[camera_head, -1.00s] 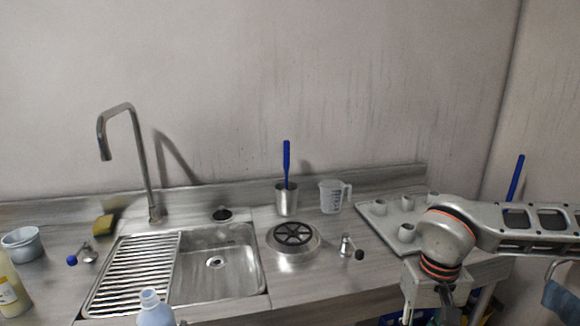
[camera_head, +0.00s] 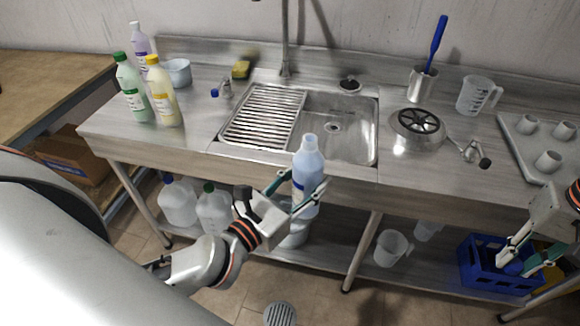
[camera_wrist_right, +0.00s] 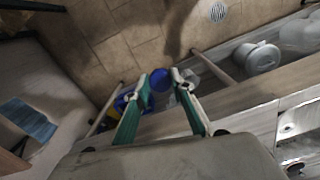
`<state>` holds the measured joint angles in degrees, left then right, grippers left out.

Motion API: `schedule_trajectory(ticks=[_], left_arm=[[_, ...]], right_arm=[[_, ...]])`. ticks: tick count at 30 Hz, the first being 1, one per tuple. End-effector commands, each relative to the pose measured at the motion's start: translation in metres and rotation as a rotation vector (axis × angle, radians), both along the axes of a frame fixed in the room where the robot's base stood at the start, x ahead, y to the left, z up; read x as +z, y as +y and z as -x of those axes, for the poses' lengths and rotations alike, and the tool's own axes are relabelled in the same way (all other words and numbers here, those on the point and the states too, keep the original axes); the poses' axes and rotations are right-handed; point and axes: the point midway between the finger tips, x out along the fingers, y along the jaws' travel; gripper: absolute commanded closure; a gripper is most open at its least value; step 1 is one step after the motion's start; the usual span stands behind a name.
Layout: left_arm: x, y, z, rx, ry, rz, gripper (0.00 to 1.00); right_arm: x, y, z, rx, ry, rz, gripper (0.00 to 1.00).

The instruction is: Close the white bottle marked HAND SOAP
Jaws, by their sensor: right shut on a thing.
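A pale bluish-white bottle (camera_head: 308,170) with a pale top is upright in front of the counter edge, below the sink. Its label is too small to read. My left gripper (camera_head: 297,190) has its fingers on either side of this bottle and holds it. My right gripper (camera_head: 515,262) is at the far right, in front of the lower shelf and apart from the bottle. It is shut on a small blue cap-like piece (camera_wrist_right: 160,80), which shows between its fingertips in the right wrist view.
A blue crate (camera_head: 480,275) is behind my right gripper on the lower shelf (camera_head: 340,270). The tray (camera_head: 515,140) with white cups is at the right.

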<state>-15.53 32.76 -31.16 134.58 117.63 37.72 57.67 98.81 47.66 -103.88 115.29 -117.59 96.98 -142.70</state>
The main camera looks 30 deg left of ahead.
Motion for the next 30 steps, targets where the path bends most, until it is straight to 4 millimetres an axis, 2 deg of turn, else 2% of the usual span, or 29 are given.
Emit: schedule_trajectory(ticks=[1,6,15,21,30], left_arm=[[0.004,-0.013,-0.002,-0.052,-0.009,-0.005,1.00],[0.006,-0.049,-0.003,-0.192,-0.009,-0.004,1.00],[0.009,-0.098,-0.004,-0.377,-0.006,-0.001,1.00],[0.009,-0.113,-0.004,-0.436,-0.004,0.000,1.00],[0.009,-0.117,-0.003,-0.452,-0.003,0.001,1.00]], right_arm=[[0.000,0.000,0.000,0.000,0.000,0.000,0.83],[0.000,0.000,0.000,0.000,0.000,0.000,0.83],[0.000,0.000,0.000,0.000,0.000,0.000,0.83],[0.000,0.000,0.000,0.000,0.000,0.000,0.83],[0.000,0.000,0.000,0.000,0.000,0.000,0.83]])
